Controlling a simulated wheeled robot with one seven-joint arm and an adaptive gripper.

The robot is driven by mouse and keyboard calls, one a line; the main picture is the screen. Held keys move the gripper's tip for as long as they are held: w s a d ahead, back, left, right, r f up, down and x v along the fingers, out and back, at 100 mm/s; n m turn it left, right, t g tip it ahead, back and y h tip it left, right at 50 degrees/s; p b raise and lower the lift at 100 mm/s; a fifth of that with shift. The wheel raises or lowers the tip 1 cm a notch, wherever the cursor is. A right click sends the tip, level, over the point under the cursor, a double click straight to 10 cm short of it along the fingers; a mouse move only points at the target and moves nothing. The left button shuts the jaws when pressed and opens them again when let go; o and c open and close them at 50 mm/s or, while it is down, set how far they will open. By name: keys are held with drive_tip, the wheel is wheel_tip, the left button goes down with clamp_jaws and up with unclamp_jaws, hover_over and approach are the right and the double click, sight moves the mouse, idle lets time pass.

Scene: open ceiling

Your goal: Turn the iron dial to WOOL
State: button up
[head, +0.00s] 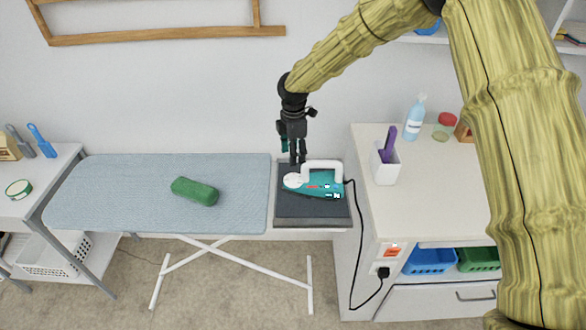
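A teal and white iron (322,190) lies on a dark rest plate (290,212) at the right end of the ironing board. Its white handle arches along the far side. A round white part (293,181), perhaps the dial, sits at its left end. Any lettering such as WOOL is too small to read. My gripper (298,161) points down just behind that round part, close to it. I cannot tell whether it touches. Its two dark fingers look near each other, and nothing is clearly seen between them.
A blue-grey ironing board (120,190) carries a green roll (194,191). A white cabinet (432,205) stands close on the right, with a white holder (386,166) and a blue bottle (414,119) on top. The iron's black cord (363,240) runs down to a socket.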

sight(293, 176)
wheel_tip(293, 176, down, 10)
drive_tip(key=p, duration=0.3)
drive_tip(key=shift+r+p, duration=0.1)
drive_tip(key=shift+p, duration=0.25)
drive_tip(key=c, duration=1)
